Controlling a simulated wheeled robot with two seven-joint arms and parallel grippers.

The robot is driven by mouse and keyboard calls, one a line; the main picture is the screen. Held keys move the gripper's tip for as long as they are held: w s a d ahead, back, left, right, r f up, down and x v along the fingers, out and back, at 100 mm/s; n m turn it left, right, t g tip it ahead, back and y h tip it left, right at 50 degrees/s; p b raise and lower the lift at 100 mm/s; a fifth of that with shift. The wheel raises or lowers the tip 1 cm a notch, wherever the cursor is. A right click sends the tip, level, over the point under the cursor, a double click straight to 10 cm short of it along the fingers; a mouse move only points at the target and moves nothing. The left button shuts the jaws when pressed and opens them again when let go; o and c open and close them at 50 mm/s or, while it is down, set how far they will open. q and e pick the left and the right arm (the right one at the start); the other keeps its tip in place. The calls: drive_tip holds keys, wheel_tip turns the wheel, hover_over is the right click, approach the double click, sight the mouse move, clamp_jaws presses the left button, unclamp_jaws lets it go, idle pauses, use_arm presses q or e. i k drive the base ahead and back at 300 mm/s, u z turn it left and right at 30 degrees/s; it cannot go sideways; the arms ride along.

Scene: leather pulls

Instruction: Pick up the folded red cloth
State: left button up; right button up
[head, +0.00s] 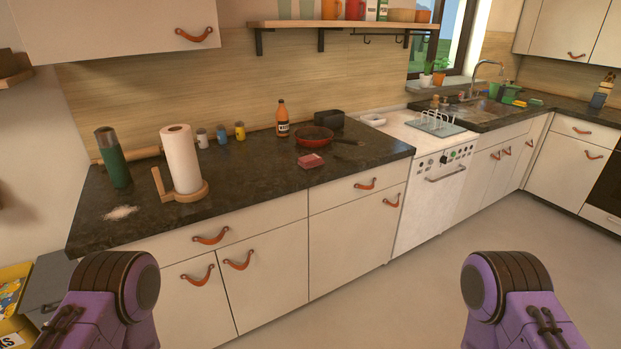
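The folded red cloth (312,160) lies flat on the dark countertop (262,190), near its front edge. It is small and pinkish red, and it sits just in front of a red frying pan (314,138). It stands clear of other things on its front side. Only purple links of my two arms show at the bottom left and bottom right, well short of the counter. Neither of my grippers is in view, and nothing of their fingers shows.
A paper towel roll (181,160) on a wooden holder, a green bottle (113,158) and several small jars stand left on the counter. A sauce bottle (282,119) and a black box (329,118) stand behind. A wooden shelf (345,24) hangs above. The floor in front is clear.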

sight(312, 160)
drive_tip(key=z, duration=0.9)
drive_tip(key=i, duration=0.8)
